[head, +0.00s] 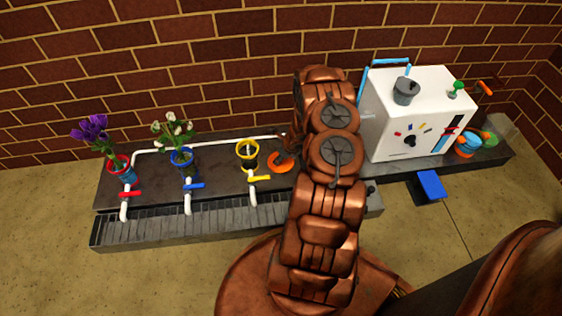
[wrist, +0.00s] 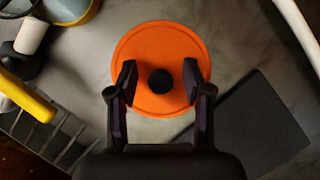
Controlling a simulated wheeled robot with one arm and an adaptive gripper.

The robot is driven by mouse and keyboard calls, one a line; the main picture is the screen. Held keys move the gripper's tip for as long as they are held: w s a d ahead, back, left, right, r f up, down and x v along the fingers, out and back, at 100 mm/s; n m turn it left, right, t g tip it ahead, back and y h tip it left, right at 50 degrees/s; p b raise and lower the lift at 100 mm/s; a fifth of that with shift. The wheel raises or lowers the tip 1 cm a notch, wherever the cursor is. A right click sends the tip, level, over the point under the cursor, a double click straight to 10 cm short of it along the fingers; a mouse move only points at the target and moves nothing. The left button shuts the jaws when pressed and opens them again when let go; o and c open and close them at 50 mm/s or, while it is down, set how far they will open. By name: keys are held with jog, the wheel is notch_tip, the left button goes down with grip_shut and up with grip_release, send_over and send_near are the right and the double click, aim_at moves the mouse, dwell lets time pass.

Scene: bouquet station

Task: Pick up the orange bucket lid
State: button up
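The orange bucket lid (wrist: 152,42) is a flat round disc with a black knob (wrist: 160,81) at its centre. In the wrist view it lies on the dark grey bench top, in the middle of the picture. My gripper (wrist: 159,80) is open above it, with one finger on each side of the knob and a gap to each. I cannot tell how high the fingertips are over the lid. In the head view the lid (head: 281,163) shows just right of the yellow bucket, partly hidden by my gripper (head: 288,150) and arm.
The yellow bucket (head: 247,154) and a yellow-handled tap (head: 259,178) are close on the left. Blue and red buckets with flowers (head: 181,158) stand farther left. A blue pedal (head: 431,184) sits at the front.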

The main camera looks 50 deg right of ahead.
grip_shut()
jog(key=shift+r, duration=0.1)
jog(key=shift+r, duration=0.25)
notch_tip(320, 180, up, 3)
jog(key=shift+r+p, duration=0.15)
jog(key=shift+p, duration=0.6)
jog(key=s, duration=0.5)
jog(key=s+d, duration=0.1)
jog(key=s, duration=0.4)
jog(key=s+d+r, duration=0.1)
jog(key=s, duration=0.5)
jog(key=shift+d+r, duration=0.1)
